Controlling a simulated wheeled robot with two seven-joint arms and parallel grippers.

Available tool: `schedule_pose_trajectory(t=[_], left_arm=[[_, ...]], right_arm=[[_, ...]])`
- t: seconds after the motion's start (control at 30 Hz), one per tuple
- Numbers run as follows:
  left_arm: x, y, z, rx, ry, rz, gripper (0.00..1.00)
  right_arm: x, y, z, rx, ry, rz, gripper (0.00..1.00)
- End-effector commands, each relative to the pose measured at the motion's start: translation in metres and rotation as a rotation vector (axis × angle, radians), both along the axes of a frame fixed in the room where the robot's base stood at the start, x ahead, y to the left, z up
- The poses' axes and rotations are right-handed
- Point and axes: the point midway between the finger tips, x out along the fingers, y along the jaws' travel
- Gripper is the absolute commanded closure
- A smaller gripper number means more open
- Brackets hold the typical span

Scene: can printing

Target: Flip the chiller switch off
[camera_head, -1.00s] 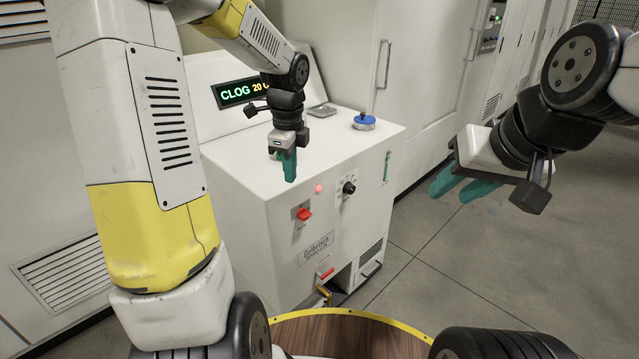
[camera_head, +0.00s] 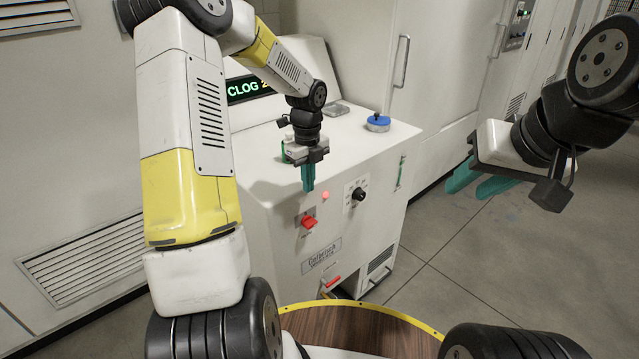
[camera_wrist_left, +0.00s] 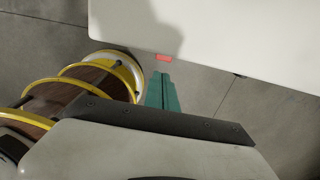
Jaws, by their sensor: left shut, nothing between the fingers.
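The chiller is a white cabinet (camera_head: 270,222) with a control panel on its front. A red switch (camera_head: 309,221) sticks out of that front, left of a black knob (camera_head: 359,194). My left gripper (camera_head: 308,187) is shut and empty, its teal fingers pointing down just above the switch, apparently apart from it. In the left wrist view the shut fingers (camera_wrist_left: 162,78) lie just below a small red piece (camera_wrist_left: 163,58) at the cabinet's edge, likely the switch. My right gripper (camera_head: 476,184) is open and empty, in the air to the right of the chiller.
A small red lamp (camera_head: 325,196) sits above the switch. A red-handled valve (camera_head: 332,281) is low on the front. My round wooden base top (camera_head: 350,328) is in front. Floor to the right is clear.

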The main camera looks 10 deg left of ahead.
Motion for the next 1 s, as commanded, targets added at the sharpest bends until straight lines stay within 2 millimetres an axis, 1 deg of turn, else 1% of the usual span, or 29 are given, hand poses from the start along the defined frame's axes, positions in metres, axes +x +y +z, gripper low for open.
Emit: schedule_pose_trajectory(t=[0.03, 0.17, 0.3, 0.5, 0.6, 0.7, 1.0], left_arm=[[-0.001, 0.0, -0.01, 0.0, 0.005, -0.001, 1.0], [-0.001, -0.001, -0.036, -0.001, 0.006, -0.003, 1.0], [-0.002, -0.001, -0.067, -0.001, 0.005, -0.003, 1.0], [-0.001, -0.001, -0.104, -0.001, 0.004, -0.001, 1.0], [-0.001, -0.001, -0.115, 0.0, 0.001, -0.001, 1.0], [0.0, 0.0, -0.123, 0.0, 0.001, -0.001, 1.0], [0.0, 0.0, -0.126, 0.0, 0.0, 0.0, 1.0]], right_arm=[[0.0, 0.0, 0.0, 0.0, 0.0, 0.0, 0.64], [0.0, 0.0, 0.0, 0.0, 0.0, 0.0, 0.64], [0.0, 0.0, 0.0, 0.0, 0.0, 0.0, 0.64], [0.0, 0.0, 0.0, 0.0, 0.0, 0.0, 0.64], [0.0, 0.0, 0.0, 0.0, 0.0, 0.0, 0.64], [0.0, 0.0, 0.0, 0.0, 0.0, 0.0, 0.64], [0.0, 0.0, 0.0, 0.0, 0.0, 0.0, 0.64]])
